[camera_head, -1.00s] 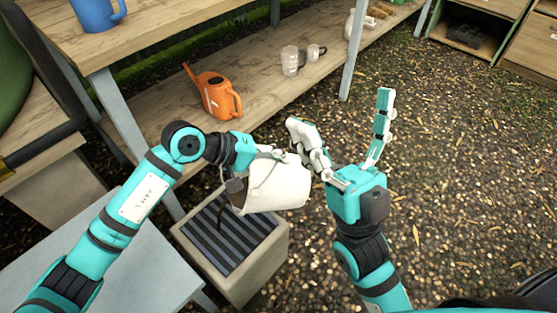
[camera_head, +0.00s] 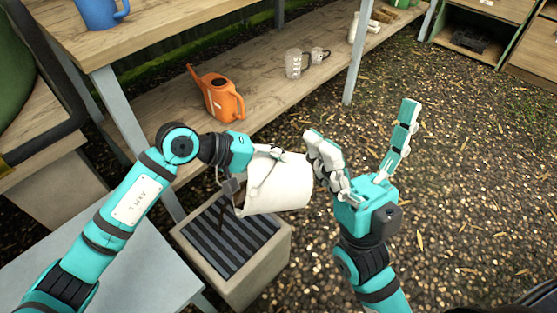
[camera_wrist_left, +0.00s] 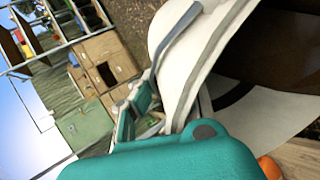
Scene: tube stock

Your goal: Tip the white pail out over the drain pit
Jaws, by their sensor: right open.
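The white pail (camera_head: 280,186) hangs tilted on its side above the drain pit (camera_head: 262,270), its mouth toward the left and over the dark grate. My left gripper (camera_head: 264,158) is shut on the pail. In the left wrist view the pail's white wall (camera_wrist_left: 182,75) is close to the gripper, and its inside looks dark brown. A thin dark streak shows below the mouth over the grate; I cannot tell whether it is liquid. My right gripper (camera_head: 363,124) is open, with one finger close beside the pail's right end; contact is unclear.
A blue mug (camera_head: 97,13) is on the upper bench. A grey table (camera_head: 110,265) is left of the pit. Gravel ground to the right is free.

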